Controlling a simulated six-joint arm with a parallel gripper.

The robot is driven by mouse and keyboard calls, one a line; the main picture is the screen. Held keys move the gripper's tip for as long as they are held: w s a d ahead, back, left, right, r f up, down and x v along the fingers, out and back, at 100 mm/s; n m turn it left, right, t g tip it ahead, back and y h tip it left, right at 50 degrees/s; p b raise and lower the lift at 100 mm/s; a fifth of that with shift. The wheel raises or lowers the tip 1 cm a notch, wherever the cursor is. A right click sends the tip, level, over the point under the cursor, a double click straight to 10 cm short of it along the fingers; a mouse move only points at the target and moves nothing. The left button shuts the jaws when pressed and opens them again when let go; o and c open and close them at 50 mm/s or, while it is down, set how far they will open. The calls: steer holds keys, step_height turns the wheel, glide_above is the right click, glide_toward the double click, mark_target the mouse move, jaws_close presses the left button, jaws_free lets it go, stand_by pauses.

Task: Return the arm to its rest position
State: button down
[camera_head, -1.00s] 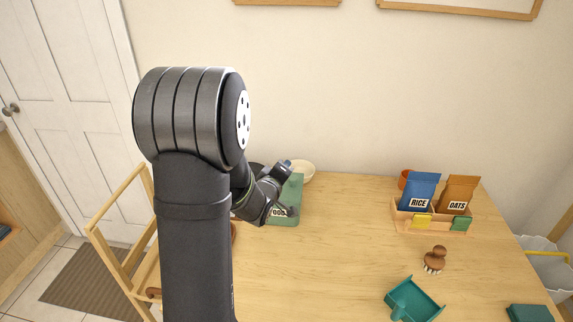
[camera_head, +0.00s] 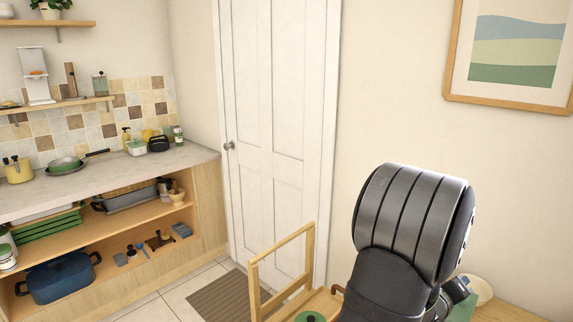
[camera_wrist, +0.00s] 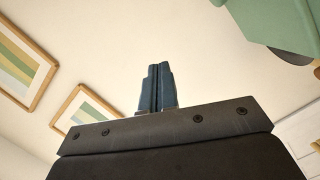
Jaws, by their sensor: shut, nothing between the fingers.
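My gripper (camera_wrist: 158,72) shows in the wrist view with its two dark fingers pressed together and nothing between them. Behind the fingers are a bare wall and two framed pictures. A green thing (camera_wrist: 275,22) with a dark part beside it fills the top right corner of the wrist view; I cannot tell what it is. In the head view my dark arm stands at the lower right, and my gripper's fingers are not visible there. No mugs can be made out.
A wooden frame (camera_head: 254,292) stands left of my arm, near the floor mat (camera_head: 230,300). A pale bowl (camera_head: 478,290) sits on the table (camera_head: 500,312) behind my arm. A counter (camera_head: 110,181) with shelves lines the left, beside a white door (camera_head: 275,130).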

steer(key=w+d+f, duration=0.2)
steer(key=f, duration=0.1)
steer(key=w+d+f, duration=0.3)
steer(key=shift+w+a+r, duration=0.2)
steer(key=shift+w+r, duration=0.05)
steer(key=shift+r, duration=0.2)
steer(key=shift+w+a+r, duration=0.15)
steer(key=shift+a+r, duration=0.1)
